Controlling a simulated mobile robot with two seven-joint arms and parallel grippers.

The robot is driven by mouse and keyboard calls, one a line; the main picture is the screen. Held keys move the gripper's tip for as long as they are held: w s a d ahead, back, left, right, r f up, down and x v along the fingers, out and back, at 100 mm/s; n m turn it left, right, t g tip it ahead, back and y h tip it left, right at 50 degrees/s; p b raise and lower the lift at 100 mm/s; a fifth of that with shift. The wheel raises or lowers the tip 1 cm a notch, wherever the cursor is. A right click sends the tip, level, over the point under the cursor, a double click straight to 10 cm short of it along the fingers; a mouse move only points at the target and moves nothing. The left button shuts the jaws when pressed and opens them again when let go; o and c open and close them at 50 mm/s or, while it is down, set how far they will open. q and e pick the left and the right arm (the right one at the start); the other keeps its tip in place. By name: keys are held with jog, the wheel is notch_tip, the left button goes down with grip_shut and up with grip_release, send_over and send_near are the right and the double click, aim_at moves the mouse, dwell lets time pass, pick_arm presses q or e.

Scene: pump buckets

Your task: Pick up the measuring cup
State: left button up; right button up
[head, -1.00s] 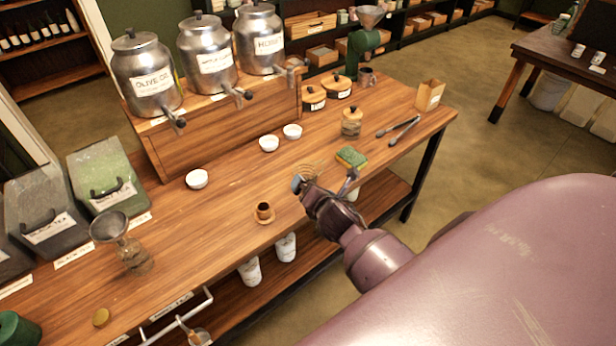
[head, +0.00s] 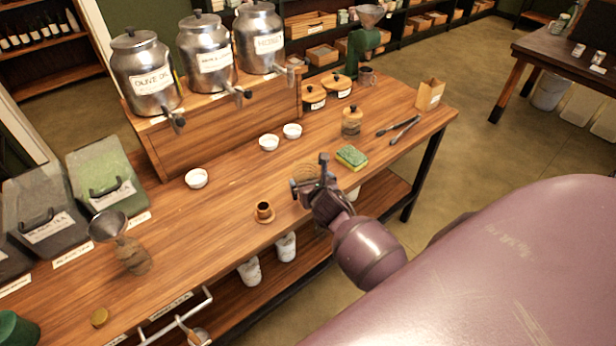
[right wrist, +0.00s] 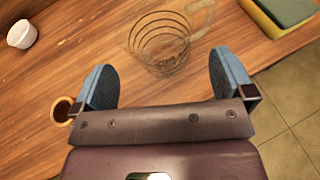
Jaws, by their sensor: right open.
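The measuring cup (right wrist: 160,45) is clear glass with ring markings and a handle at its upper right. It stands on the wooden counter in the right wrist view. In the head view the cup (head: 304,172) shows faintly just beyond my right gripper, partly hidden by it. My right gripper (right wrist: 164,85) is open, its two blue-padded fingers apart, with the cup ahead of and between them. The jaws are empty. In the head view my right gripper (head: 308,172) is over the counter's front edge. My left gripper is not in view.
A green and yellow sponge (head: 352,157) lies to the right of the cup.

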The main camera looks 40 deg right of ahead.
aim_at(308, 179)
jog(key=shift+x, duration=2.7)
jog(key=shift+c, duration=0.5)
jog(key=c, duration=0.9)
